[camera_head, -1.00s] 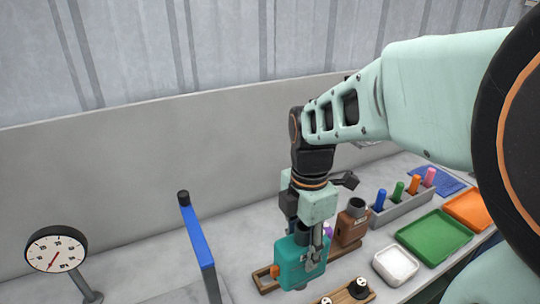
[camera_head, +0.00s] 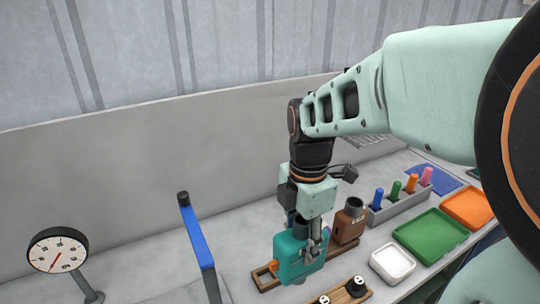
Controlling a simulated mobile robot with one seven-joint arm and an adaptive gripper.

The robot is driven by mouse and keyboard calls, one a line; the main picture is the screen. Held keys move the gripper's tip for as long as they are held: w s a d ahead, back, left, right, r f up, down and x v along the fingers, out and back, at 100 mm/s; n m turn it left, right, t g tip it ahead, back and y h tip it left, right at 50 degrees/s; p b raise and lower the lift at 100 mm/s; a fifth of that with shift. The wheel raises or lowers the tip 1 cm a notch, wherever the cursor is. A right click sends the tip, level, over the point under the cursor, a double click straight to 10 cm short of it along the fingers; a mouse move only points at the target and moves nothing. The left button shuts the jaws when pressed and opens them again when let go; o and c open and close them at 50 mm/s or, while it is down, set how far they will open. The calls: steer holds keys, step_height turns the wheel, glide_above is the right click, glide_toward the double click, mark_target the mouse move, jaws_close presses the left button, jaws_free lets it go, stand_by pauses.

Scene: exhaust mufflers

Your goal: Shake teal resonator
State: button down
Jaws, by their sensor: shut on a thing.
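The teal resonator (camera_head: 291,262) is a boxy teal body with an orange stub on its left side. It is upright over the wooden rack (camera_head: 265,282); whether its base touches the rack is hard to tell. My gripper (camera_head: 309,240) points down and is shut on the teal resonator, with a finger visible against its right side. The gripper hides part of its top.
A brown muffler (camera_head: 348,224) stands just right of the teal one. A blue post (camera_head: 199,243) and a dial gauge (camera_head: 57,251) are at left. A white tray (camera_head: 392,264), green tray (camera_head: 436,231), orange tray (camera_head: 467,207) and peg holder (camera_head: 398,207) are at right.

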mark_target(299, 262)
step_height(299, 262, down, 7)
steer(key=b, duration=0.5)
steer(key=shift+f, duration=0.1)
step_height(299, 262, up, 7)
steer(key=p, duration=0.5)
steer(key=shift+r, duration=0.2)
step_height(299, 262, down, 7)
steer(key=b, duration=0.5)
steer(key=shift+f, duration=0.2)
steer(key=shift+r, duration=0.1)
